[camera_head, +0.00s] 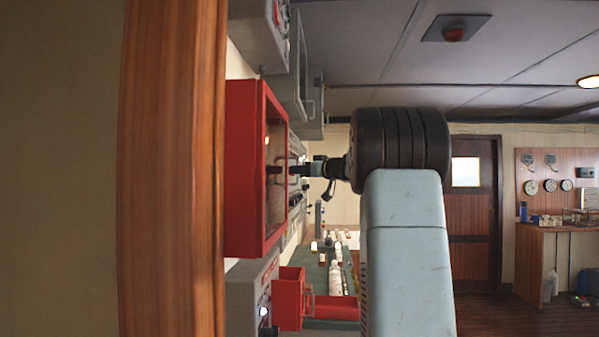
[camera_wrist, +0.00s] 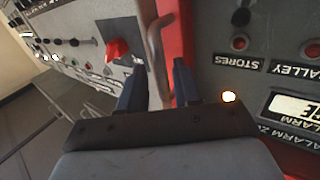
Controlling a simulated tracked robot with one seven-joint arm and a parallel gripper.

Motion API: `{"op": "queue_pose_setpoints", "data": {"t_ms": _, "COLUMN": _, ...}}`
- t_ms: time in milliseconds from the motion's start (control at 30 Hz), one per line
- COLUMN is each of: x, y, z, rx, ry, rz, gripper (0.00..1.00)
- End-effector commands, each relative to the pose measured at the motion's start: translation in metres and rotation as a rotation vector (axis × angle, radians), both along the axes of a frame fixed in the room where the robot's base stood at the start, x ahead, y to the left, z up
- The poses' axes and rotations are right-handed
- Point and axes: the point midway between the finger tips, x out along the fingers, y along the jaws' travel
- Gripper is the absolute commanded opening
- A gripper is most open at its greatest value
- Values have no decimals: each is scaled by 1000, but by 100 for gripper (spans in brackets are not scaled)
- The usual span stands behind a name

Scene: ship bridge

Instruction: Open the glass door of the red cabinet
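The red cabinet (camera_head: 245,170) is on the wall at the left in the head view, its framed glass door (camera_head: 277,165) facing right and looking closed. My gripper (camera_head: 298,169) is level with the middle of the door, at its front face. In the wrist view a curved, pale handle (camera_wrist: 155,50) stands beside a red strip of the cabinet (camera_wrist: 176,40). My gripper (camera_wrist: 160,92) has its two dark fingers apart, one on each side of the handle's near end. Whether either finger touches the handle is unclear.
Grey equipment boxes (camera_head: 258,35) hang above the cabinet. A grey panel (camera_head: 252,295) and an open red box (camera_head: 289,298) are below. A wooden post (camera_head: 172,170) stands at the left.

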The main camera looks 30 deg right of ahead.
Motion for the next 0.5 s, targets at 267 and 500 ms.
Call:
{"op": "queue_pose_setpoints", "data": {"t_ms": 267, "x": 0, "y": 0, "z": 0, "rx": 0, "ry": 0, "rz": 0, "gripper": 5}}
{"op": "queue_pose_setpoints", "data": {"t_ms": 500, "x": 0, "y": 0, "z": 0, "rx": 0, "ry": 0, "rz": 0, "gripper": 0}}
